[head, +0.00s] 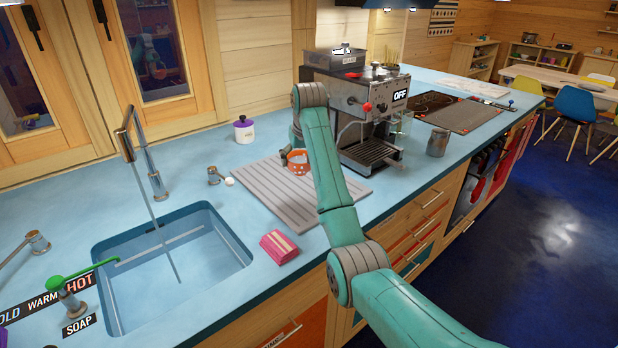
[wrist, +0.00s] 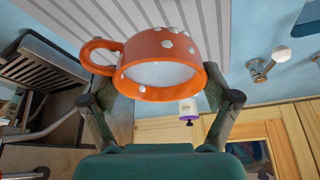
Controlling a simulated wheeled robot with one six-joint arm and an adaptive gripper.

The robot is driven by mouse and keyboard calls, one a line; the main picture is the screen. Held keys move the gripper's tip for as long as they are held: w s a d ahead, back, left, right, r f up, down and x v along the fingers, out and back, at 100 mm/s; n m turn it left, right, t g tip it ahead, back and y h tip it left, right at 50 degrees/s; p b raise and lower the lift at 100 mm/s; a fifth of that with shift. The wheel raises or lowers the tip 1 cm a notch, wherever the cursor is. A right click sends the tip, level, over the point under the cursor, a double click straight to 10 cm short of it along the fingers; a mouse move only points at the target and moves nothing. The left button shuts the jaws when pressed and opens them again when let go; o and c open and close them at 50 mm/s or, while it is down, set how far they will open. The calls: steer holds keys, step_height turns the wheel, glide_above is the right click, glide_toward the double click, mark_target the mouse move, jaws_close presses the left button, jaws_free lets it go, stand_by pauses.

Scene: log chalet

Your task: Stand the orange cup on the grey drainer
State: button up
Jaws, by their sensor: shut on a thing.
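The orange cup (head: 298,162) with white dots is at the back part of the grey ridged drainer (head: 292,205) in the head view, partly hidden by my arm. In the wrist view the orange cup (wrist: 165,65) fills the middle, its handle to the left. My gripper (wrist: 160,88) has one finger on each side of the cup and is shut on it. The drainer (wrist: 215,18) shows behind the cup in the wrist view. I cannot tell whether the cup's base touches it.
An espresso machine (head: 360,105) stands right of the drainer. A pink sponge (head: 279,246) lies in front, and a sink (head: 215,262) is at the left. A white jar with a purple lid (head: 243,130) stands behind. Most of the drainer is bare.

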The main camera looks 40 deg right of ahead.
steer(key=shift+d+f, duration=0.1)
steer(key=shift+d, duration=0.3)
steer(key=shift+s+d+f, duration=0.1)
steer(key=shift+d+f, duration=0.05)
steer(key=shift+f, duration=0.15)
step_height(320, 180, down, 9)
steer(key=shift+f, duration=0.1)
steer(key=shift+f, duration=0.1)
steer(key=o, duration=1.2)
steer(key=shift+o, duration=0.2)
